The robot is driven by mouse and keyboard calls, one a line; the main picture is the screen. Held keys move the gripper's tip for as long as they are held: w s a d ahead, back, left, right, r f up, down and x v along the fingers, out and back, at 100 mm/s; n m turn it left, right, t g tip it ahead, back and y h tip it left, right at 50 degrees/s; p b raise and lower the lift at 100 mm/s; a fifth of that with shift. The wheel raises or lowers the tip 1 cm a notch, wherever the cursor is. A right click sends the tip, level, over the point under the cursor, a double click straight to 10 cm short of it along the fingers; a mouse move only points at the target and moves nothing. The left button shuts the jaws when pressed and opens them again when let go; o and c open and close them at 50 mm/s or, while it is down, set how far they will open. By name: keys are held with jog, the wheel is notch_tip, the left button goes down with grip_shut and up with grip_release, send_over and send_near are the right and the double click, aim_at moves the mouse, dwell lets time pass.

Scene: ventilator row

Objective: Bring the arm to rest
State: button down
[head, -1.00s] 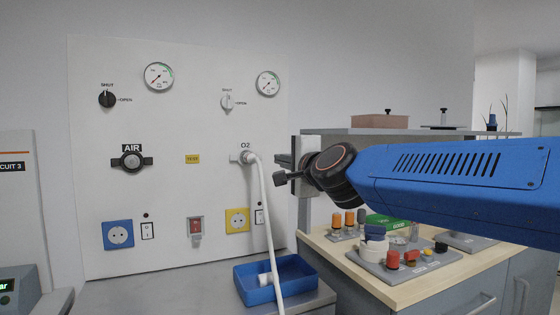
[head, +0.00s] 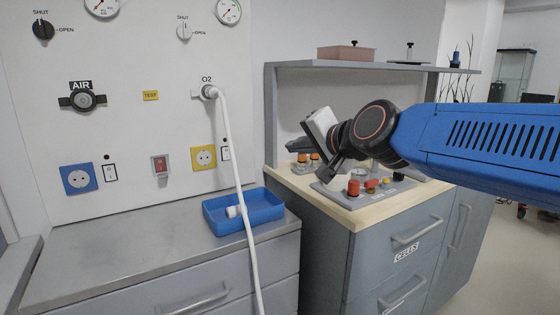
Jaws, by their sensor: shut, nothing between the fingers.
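My blue arm (head: 490,145) reaches in from the right edge, with its dark wrist joint (head: 375,121) above the wooden-topped cabinet. My gripper (head: 298,146) is at the left end of the arm, in front of the grey shelf unit. It is shut and empty, apart from the hose and the wall panel. Its fingers are dark and partly hard to make out against the bench items behind. The wrist hides part of the bench.
A white hose (head: 241,190) hangs from the O2 outlet (head: 209,92) past a blue tray (head: 217,222) on the steel counter (head: 130,257). A grey board (head: 331,191) with coloured knobs lies on the wooden top (head: 368,213).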

jog(key=s+d+f+n+g+h, duration=0.6)
jog(key=s+d+f+g+h, duration=0.1)
jog(key=s+d+f, duration=1.9)
notch_tip(320, 180, down, 4)
jog(key=shift+s+r+h, duration=0.2)
jog(key=shift+s+h, duration=0.1)
jog(key=shift+s, duration=0.05)
